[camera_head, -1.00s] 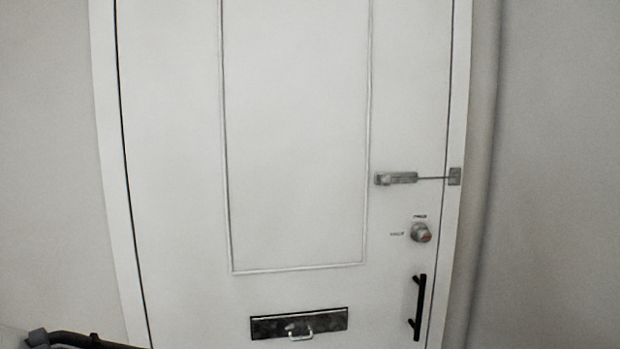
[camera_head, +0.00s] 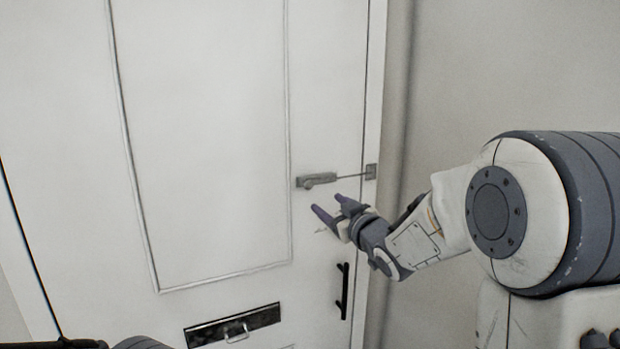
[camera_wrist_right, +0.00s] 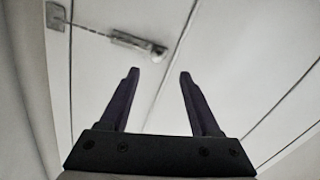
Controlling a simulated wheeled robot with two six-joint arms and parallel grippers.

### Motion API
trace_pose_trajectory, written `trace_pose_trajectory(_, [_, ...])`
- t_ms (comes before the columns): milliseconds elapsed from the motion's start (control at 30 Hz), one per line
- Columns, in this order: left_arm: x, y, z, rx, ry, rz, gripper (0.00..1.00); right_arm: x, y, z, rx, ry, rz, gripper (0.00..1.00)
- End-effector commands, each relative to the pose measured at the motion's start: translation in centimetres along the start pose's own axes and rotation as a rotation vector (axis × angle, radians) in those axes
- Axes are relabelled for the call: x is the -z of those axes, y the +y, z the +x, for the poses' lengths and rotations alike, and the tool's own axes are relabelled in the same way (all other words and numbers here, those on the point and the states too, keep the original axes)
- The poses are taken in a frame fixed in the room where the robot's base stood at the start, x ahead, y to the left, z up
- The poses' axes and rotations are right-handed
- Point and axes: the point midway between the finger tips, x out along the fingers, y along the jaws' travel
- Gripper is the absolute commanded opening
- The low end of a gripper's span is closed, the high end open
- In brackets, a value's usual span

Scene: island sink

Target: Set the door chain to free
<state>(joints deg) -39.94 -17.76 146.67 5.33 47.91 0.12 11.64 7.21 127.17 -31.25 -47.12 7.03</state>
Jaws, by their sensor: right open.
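The door chain (camera_head: 352,174) runs between a grey slide plate (camera_head: 328,178) on the white door and a small bracket (camera_head: 371,171) on the frame. A round knob (camera_head: 308,184) sits at the plate's left end. My right gripper (camera_head: 325,208) is open and empty, just below the plate in the head view, apart from it as far as I can tell. In the right wrist view the open fingers (camera_wrist_right: 158,76) point toward the plate (camera_wrist_right: 138,44), with the knob (camera_wrist_right: 160,51) between and beyond the tips. At the head view's lower left only dark parts show, and my left gripper is not identifiable.
A black vertical handle (camera_head: 342,291) is on the door below my right gripper. A mail slot (camera_head: 232,326) with a small pull is lower left. My right arm hides part of the wall at the right. The upper door panel (camera_head: 210,120) is clear.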

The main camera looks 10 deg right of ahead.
Motion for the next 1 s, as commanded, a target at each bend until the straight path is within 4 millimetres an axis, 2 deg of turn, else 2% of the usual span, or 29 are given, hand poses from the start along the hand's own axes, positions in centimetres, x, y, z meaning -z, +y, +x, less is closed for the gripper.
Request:
trace_pose_trajectory(167, [0.0,0.1,-0.8,0.0,0.0,0.0,0.5,0.8,0.7,1.1,0.0,0.03,-0.005,0.64])
trace_pose_trajectory(500, [0.2,0.3,-3.8,0.0,0.0,0.0,0.5,1.1,0.7,7.2,0.0,0.028,-0.005,0.64])
trace_pose_trajectory(633, [0.2,0.3,-4.6,0.0,0.0,0.002,0.5,1.1,0.7,9.0,0.0,0.028,-0.005,0.64])
trace_pose_trajectory(800, [0.3,0.4,-5.0,0.0,0.0,0.004,0.5,0.9,0.6,10.3,-0.001,0.028,-0.005,0.64])
trace_pose_trajectory(1000, [0.3,0.4,-5.0,0.0,0.0,0.004,0.5,0.8,0.6,10.5,-0.002,0.029,-0.005,0.64])
